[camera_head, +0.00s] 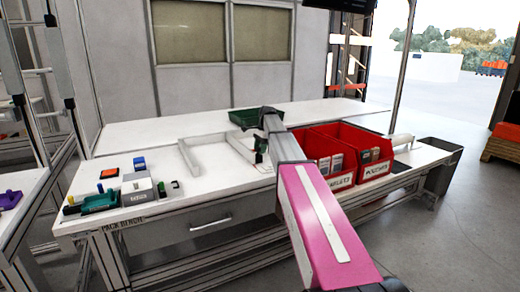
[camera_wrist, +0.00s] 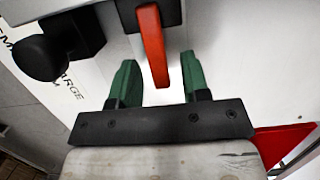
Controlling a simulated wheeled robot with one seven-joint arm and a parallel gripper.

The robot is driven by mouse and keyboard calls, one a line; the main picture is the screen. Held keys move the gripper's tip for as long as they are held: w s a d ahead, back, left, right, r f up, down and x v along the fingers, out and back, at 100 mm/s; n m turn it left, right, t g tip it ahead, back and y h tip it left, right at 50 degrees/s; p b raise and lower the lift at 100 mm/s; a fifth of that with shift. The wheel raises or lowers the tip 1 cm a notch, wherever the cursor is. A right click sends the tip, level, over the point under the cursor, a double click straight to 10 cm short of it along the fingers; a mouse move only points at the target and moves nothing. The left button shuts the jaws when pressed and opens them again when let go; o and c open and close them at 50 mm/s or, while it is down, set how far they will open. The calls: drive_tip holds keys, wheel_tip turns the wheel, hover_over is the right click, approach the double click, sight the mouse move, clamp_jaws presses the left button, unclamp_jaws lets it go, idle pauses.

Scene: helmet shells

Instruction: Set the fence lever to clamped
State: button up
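A red lever (camera_wrist: 153,45) hangs from a black block (camera_wrist: 150,12) in the wrist view. My gripper (camera_wrist: 158,62) has two green fingers, set apart, one on each side of the lever's lower end. Bare white surface shows between each finger and the lever, so I see no contact. I cannot tell their difference in depth. A round black knob (camera_wrist: 40,57) on a black mount is to the left, beside printed lettering. In the head view my gripper (camera_head: 261,150) is over the middle of the bench, and my arm hides most of the lever area.
Two red bins (camera_head: 340,180) stand right of my arm. A pale frame (camera_head: 182,152) lies to the left, and a green tray (camera_head: 243,117) is behind. Small blocks and a green fixture (camera_head: 100,203) occupy the bench's left end. The bench (camera_head: 215,195) is clear in front.

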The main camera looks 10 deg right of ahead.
drive_tip(key=v, duration=1)
drive_tip(key=shift+r, duration=0.4)
drive_tip(key=shift+d, duration=0.1)
